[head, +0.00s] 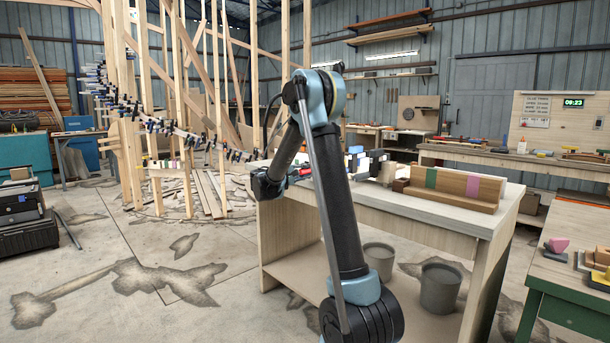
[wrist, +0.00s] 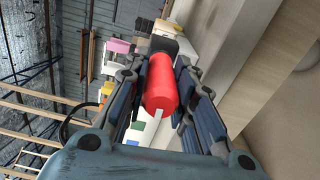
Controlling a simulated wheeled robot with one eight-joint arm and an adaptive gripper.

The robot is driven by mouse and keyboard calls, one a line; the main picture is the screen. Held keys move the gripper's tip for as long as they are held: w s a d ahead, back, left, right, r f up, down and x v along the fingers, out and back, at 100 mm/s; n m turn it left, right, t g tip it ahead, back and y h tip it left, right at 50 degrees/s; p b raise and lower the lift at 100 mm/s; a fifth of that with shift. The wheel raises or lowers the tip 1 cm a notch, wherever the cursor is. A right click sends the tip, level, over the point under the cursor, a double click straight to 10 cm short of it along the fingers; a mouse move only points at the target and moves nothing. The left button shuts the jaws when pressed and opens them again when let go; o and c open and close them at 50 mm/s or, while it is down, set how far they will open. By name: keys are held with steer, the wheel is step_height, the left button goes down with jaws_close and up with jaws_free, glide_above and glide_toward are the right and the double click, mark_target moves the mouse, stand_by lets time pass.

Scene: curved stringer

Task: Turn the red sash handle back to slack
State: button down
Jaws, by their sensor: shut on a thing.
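The red sash handle (wrist: 161,85) shows in the wrist view as a red cylinder with a pale bar at its near end. My gripper (wrist: 163,95) has its two dark fingers on either side of the handle and is shut on it. A dark block sits behind the handle's far end. In the head view my arm reaches to the left end of the workbench (head: 430,221).
A green table (head: 570,270) is at the right.

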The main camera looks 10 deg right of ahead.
steer(key=n, duration=0.7)
steer(key=shift+f, duration=0.2)
steer(key=n, duration=0.4)
steer(key=shift+f, duration=0.1)
steer(key=shift+s+n, duration=0.15)
steer(key=shift+n, duration=1.55)
steer(key=c, duration=1.3)
jaws_free()
steer(key=shift+d, duration=0.1)
steer(key=shift+c, duration=0.2)
